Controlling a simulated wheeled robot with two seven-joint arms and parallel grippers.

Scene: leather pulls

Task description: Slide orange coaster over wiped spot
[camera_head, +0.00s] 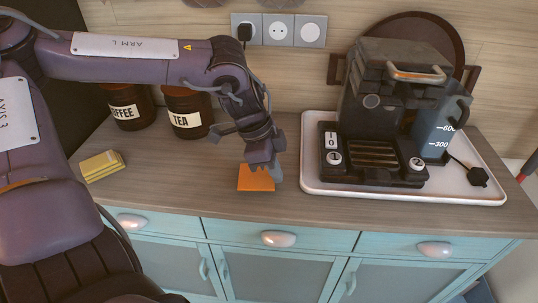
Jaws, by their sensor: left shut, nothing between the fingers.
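The orange coaster (256,181) lies flat on the wooden counter, left of the white tray and near the counter's front edge. My left gripper (277,176) reaches down from above with its fingertips at the coaster's right part. It is shut with nothing between the fingers. The fingers hide part of the coaster's upper right, and I cannot tell whether they touch it. No wiped spot can be made out on the counter. My right gripper is not in view.
A white tray (314,186) bears a dark coffee machine (385,95) and a jug (436,128) at the right. Coffee (127,112) and tea (188,118) jars stand behind the gripper at left. A yellow sponge-like block (102,165) lies left. Counter between it and the coaster is clear.

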